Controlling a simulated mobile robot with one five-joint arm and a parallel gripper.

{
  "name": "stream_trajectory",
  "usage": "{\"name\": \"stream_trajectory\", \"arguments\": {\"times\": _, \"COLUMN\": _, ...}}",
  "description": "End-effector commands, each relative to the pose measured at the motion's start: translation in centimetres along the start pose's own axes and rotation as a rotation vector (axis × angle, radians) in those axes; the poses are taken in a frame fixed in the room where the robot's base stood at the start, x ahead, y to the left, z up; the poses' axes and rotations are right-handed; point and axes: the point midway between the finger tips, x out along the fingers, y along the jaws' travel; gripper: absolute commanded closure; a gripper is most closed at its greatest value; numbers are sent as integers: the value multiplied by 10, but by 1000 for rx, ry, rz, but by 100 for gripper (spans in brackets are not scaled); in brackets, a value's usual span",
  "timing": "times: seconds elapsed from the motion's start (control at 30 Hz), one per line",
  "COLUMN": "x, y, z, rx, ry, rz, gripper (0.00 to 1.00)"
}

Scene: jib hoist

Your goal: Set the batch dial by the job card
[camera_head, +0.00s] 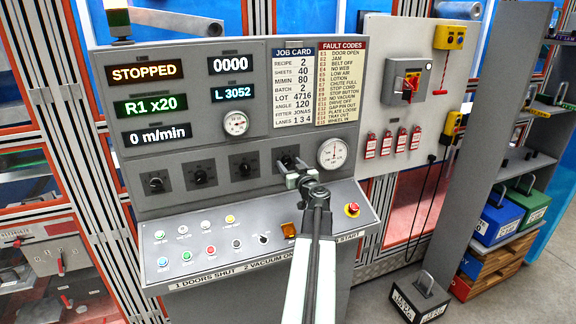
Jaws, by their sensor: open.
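The job card (294,88) on the grey console reads recipe 2, sheets 40, m/min 80, batch 2. A row of black dials crosses the console's lower panel: the far left dial (156,184), the second dial (199,177), the third dial (244,169) and the right dial (288,161). Their labels are too small to read, so I cannot tell which is the batch dial. My gripper (296,172) is open in front of the right dial and partly hides it. I cannot tell whether it touches the dial.
Displays read STOPPED (145,72), R1 x20 (150,106), 0 m/min, 0000 and L 3052. A round gauge (333,153) sits close right of my gripper. Below are several push buttons and a red emergency stop (352,209). A grey post (479,150) stands to the right.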

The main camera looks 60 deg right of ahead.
Motion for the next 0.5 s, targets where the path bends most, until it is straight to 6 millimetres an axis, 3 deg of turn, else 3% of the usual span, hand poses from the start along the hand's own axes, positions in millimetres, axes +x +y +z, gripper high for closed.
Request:
{"name": "stream_trajectory", "arguments": {"times": 0.27, "x": 6, "y": -1, "z": 0, "rx": 0, "ry": 0, "rz": -1, "gripper": 43}}
{"name": "stream_trajectory", "arguments": {"times": 0.47, "x": 6, "y": -1, "z": 0, "rx": 0, "ry": 0, "rz": -1, "gripper": 99}}
{"name": "stream_trajectory", "arguments": {"times": 0.5, "x": 6, "y": -1, "z": 0, "rx": 0, "ry": 0, "rz": -1, "gripper": 100}}
